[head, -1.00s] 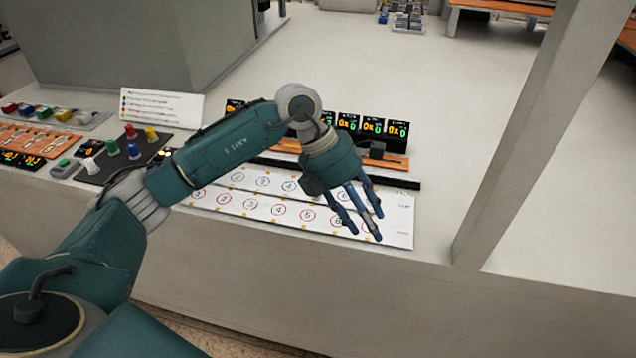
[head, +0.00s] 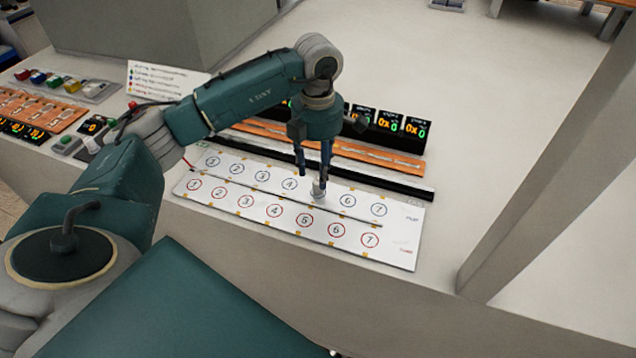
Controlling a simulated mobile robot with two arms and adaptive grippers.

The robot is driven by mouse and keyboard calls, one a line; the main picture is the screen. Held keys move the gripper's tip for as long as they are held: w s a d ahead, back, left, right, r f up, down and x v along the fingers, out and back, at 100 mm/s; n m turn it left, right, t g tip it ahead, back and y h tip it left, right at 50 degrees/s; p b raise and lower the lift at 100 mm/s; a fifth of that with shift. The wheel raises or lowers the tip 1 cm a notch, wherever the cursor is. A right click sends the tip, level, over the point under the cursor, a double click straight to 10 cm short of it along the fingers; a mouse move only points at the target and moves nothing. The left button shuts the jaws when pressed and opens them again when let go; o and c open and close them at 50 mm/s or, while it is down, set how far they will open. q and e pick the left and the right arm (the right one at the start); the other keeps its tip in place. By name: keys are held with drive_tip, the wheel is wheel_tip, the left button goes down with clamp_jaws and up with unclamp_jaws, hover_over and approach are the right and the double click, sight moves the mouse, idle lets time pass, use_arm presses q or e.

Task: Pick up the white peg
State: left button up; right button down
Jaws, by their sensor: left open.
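My right gripper is not in view.
A black rail and an orange strip with small displays (head: 390,122) run behind the numbered strip. A white sign (head: 165,82) and colored blocks (head: 55,82) are at left. A grey post (head: 545,150) rises at right. The counter behind is clear.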

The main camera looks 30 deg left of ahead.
sight(318, 180)
use_arm(q)
drive_tip(key=shift+w+f, duration=0.15)
drive_tip(key=shift+f, duration=0.2)
wheel_tip(318, 180, down, 4)
drive_tip(key=p, duration=0.3)
drive_tip(key=shift+w+a+f, duration=0.1)
drive_tip(key=shift+w+f, duration=0.05)
drive_tip(key=shift+f, duration=0.4)
drive_tip(key=shift+w, duration=0.1)
drive_tip(key=shift+c, duration=1)
drive_tip(key=c, duration=0.4)
clamp_jaws()
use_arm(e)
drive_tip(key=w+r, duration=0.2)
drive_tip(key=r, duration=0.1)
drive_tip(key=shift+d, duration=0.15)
